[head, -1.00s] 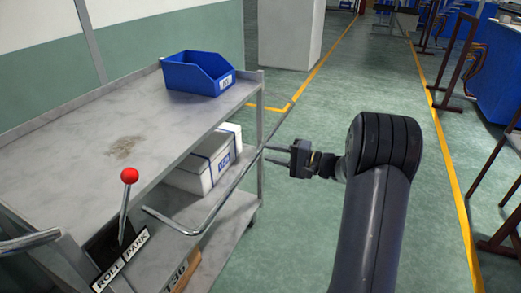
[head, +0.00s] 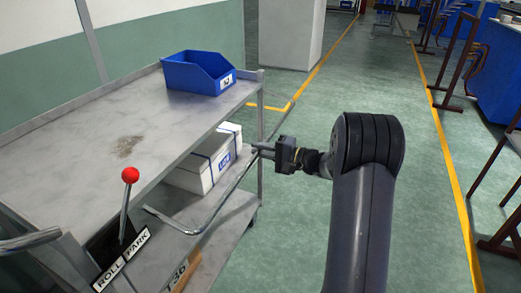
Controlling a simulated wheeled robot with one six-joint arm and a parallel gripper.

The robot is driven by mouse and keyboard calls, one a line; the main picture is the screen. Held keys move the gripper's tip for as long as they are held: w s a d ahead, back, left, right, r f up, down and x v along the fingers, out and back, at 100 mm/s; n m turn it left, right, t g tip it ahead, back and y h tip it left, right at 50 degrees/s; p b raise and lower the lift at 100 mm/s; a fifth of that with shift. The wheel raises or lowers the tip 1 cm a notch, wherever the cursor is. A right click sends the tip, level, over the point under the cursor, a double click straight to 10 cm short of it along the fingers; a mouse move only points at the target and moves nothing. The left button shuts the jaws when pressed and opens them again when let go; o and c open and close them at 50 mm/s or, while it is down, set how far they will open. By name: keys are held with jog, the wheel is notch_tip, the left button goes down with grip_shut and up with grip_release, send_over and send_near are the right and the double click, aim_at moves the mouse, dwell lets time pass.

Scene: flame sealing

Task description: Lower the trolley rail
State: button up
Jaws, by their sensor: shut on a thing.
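The grey metal trolley (head: 70,135) stands at the left with its marbled top shelf. Its rail (head: 222,203), a bent metal tube, runs along the trolley's right side below the top shelf's edge, with its near end bent inward. My gripper (head: 260,150) comes in from the right, level with the far part of the rail. Its fingers are shut on the rail beside the far corner post. The exact contact is small and partly hidden by the fingers.
A blue bin (head: 195,75) sits on the top shelf, and a white box (head: 205,165) below. A red-knobbed lever (head: 130,176) stands by a ROLL/PARK plate (head: 122,260). Green floor is open to the right, past my arm. A pale pillar (head: 290,32) stands behind.

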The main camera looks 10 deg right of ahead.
grip_shut()
notch_tip(320, 180, up, 2)
jog(key=shift+r+g+h+p, duration=0.15)
jog(key=shift+g+h+p, duration=0.35)
jog(key=shift+p, duration=0.4)
jog(key=shift+r+h+p, duration=0.5)
jog(key=shift+h+p, duration=0.05)
jog(key=shift+h, duration=0.05)
jog(key=o, duration=0.6)
grip_release()
jog(key=shift+o, duration=0.2)
jog(key=shift+d, duration=0.1)
jog(key=v, duration=1)
jog(key=shift+s+d, duration=0.2)
jog(key=shift+d, duration=0.15)
